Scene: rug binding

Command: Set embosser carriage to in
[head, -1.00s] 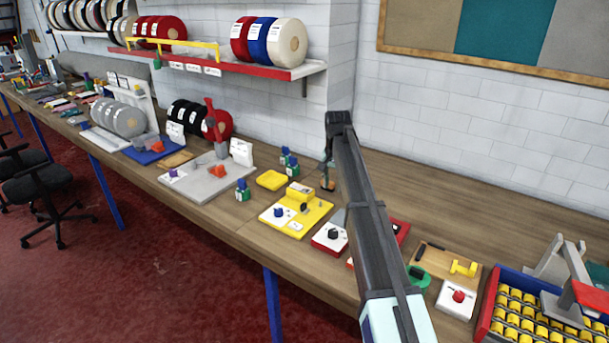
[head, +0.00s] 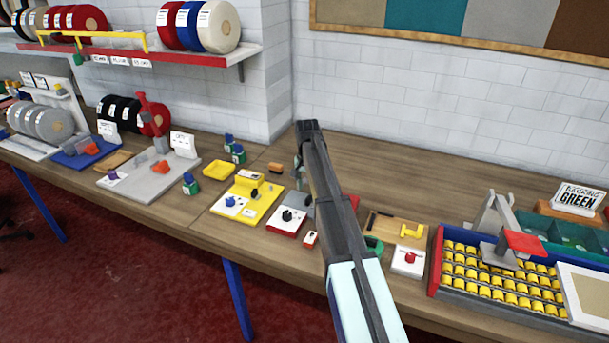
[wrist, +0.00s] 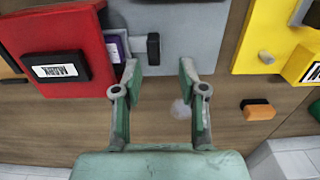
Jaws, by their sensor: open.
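In the wrist view my gripper (wrist: 159,70) is open and empty above the wooden bench, its two green fingers apart. Just beyond the fingertips is a grey plate (wrist: 190,35) with a black handle or block (wrist: 153,48) on a short pale bar. A purple block (wrist: 116,48) sits beside it, against a red unit (wrist: 45,20). The grey plate with the black handle may be the embosser and its carriage; I cannot tell for sure. The fingers do not appear to touch the handle. In the head view my arm hides most of this spot.
A yellow machine (head: 262,203) and a red-and-white box with a black knob (head: 287,220) stand left of my arm. An orange-and-black block (wrist: 258,110) lies on the bench. Right of my arm are a white box with a red knob (head: 408,262) and a blue tray (head: 437,262) of yellow spools.

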